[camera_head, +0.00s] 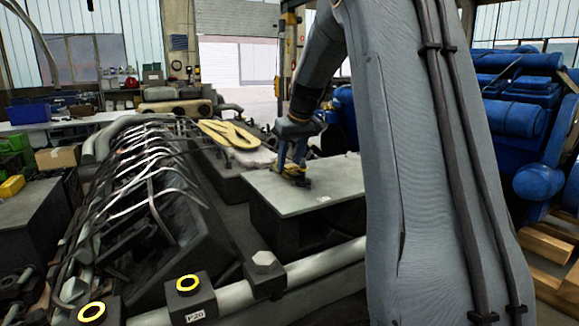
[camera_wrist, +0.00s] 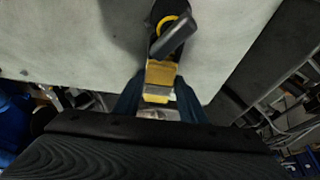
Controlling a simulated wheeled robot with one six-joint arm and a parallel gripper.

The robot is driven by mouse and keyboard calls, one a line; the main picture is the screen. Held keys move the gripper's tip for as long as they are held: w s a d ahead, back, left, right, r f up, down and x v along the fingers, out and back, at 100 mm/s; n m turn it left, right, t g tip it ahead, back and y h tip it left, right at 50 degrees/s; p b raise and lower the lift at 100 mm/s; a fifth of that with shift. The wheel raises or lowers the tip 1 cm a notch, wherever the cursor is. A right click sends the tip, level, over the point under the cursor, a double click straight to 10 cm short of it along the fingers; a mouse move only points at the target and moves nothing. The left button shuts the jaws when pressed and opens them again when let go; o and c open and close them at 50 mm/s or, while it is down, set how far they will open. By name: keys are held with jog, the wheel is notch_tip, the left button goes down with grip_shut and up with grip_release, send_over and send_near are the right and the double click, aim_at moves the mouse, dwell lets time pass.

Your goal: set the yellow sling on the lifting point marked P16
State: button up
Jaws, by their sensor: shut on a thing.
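The yellow sling (camera_head: 228,134) lies as a flat loop on a pale surface behind the grey-topped block, apart from my gripper. My gripper (camera_head: 294,170) is low over the grey-topped block. In the wrist view my gripper (camera_wrist: 160,76) is shut on a small dark piece with a yellow ring (camera_wrist: 172,40); I cannot tell exactly what it is, or whether it touches the top. A black block with a yellow ring (camera_head: 188,283) and a label that reads P20 stands at the front. No P16 label is readable in either view.
The grey-topped block (camera_head: 330,183) is mostly clear and bears a small unreadable label. A dark engine with bent metal pipes (camera_head: 150,190) stands at left. A second yellow-ringed block (camera_head: 92,312) is at the lower left. A blue engine (camera_head: 515,110) stands at right near wooden pallets (camera_head: 548,245).

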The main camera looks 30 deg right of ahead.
aim_at(290, 164)
notch_tip(290, 164, up, 12)
jog(key=shift+b, duration=0.3)
dwell(0.5)
notch_tip(290, 164, up, 3)
jog(key=p, duration=0.3)
dwell(1.0)
